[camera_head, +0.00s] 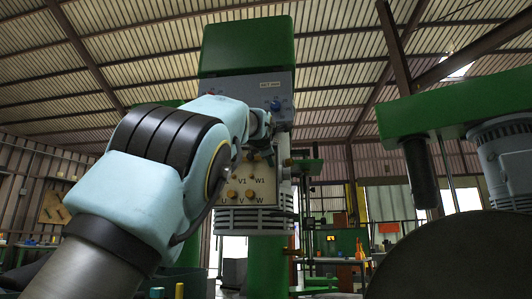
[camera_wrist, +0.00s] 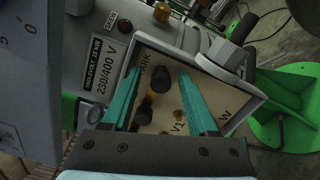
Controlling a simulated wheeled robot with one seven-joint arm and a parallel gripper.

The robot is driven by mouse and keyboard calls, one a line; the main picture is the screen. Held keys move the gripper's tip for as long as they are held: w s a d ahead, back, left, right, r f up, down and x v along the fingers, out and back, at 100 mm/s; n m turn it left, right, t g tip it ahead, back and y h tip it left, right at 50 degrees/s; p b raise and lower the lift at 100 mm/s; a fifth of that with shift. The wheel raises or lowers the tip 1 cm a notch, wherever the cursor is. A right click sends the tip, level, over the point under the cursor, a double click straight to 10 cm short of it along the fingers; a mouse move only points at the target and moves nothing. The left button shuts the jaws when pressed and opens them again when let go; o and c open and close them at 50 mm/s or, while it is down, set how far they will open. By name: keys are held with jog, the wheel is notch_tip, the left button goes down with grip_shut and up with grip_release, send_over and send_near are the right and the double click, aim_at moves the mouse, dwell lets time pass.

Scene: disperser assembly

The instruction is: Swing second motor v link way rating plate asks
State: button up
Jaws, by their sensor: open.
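The motor's terminal box (camera_head: 262,205) is open in the head view, with V1 and W1 above and V and W below beside brass-coloured terminals. My arm hides its left side. In the wrist view, the box panel (camera_wrist: 168,122) appears turned, with V1 and W legible. A dark, elongated piece (camera_wrist: 159,81), perhaps a link, lies between my fingers. The rating plate (camera_wrist: 108,78) beside the box reads 230/400 V. My gripper (camera_wrist: 158,75) is open, its teal fingers over the panel on either side of the dark piece. I cannot tell whether they touch it.
A green stand foot (camera_wrist: 285,110) is on the floor at right. In the head view, a green machine arm (camera_head: 455,105) with a grey motor (camera_head: 505,150) hangs at right.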

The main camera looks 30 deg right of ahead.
jog(key=b+v, duration=0.5)
jog(key=v, duration=0.5)
jog(key=shift+s+a+b, duration=0.15)
jog(key=shift+b, duration=0.25)
